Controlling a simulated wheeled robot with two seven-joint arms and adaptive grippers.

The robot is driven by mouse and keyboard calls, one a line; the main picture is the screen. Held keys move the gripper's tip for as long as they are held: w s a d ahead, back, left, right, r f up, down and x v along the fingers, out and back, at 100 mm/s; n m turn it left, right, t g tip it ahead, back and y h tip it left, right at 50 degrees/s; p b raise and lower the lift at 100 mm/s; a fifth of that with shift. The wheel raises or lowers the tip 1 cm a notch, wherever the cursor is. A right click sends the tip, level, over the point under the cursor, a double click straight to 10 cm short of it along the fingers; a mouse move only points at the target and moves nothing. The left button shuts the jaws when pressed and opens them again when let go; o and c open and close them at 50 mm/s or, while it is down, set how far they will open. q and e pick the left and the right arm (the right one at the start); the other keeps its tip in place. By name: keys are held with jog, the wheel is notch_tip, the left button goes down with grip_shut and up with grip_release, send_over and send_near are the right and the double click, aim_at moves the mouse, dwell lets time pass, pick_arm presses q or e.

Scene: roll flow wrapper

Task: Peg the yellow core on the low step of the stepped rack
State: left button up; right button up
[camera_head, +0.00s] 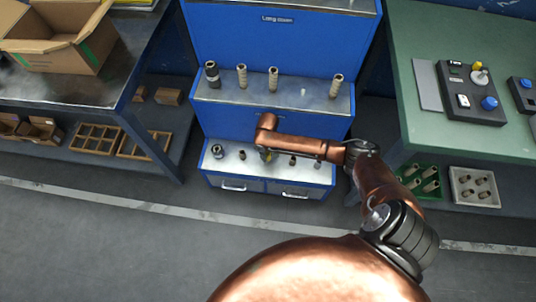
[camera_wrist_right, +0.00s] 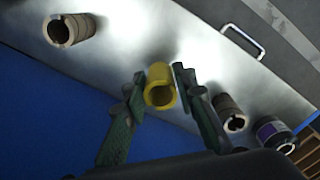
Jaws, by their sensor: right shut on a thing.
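The stepped rack (camera_head: 273,122) is blue with metal-topped steps. Its low step (camera_head: 228,168) holds several short cores and also shows in the right wrist view (camera_wrist_right: 200,40). My right gripper (camera_head: 265,151) reaches down over the middle of this low step. In the right wrist view, my right gripper (camera_wrist_right: 158,93) is shut on the yellow core (camera_wrist_right: 162,94), a short hollow tube with one finger on each side. The core also shows as a small yellow patch in the head view (camera_head: 264,156). I cannot tell whether it touches the step, and any peg under it is hidden. My left gripper is out of view.
In the right wrist view, a brown core (camera_wrist_right: 72,30) stands on one side, and another brown core (camera_wrist_right: 230,113) and a dark core (camera_wrist_right: 273,133) on the other. Taller rolls (camera_head: 241,76) stand on the upper step. A green table (camera_head: 430,60) is at right.

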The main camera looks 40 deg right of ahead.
jog(key=shift+f, duration=0.4)
jog(key=shift+f+b, duration=0.3)
jog(key=shift+f, duration=0.35)
jog(key=shift+f, duration=0.15)
dwell(0.6)
jog(key=o, duration=1)
jog(key=shift+o, duration=0.4)
jog(key=o, duration=0.4)
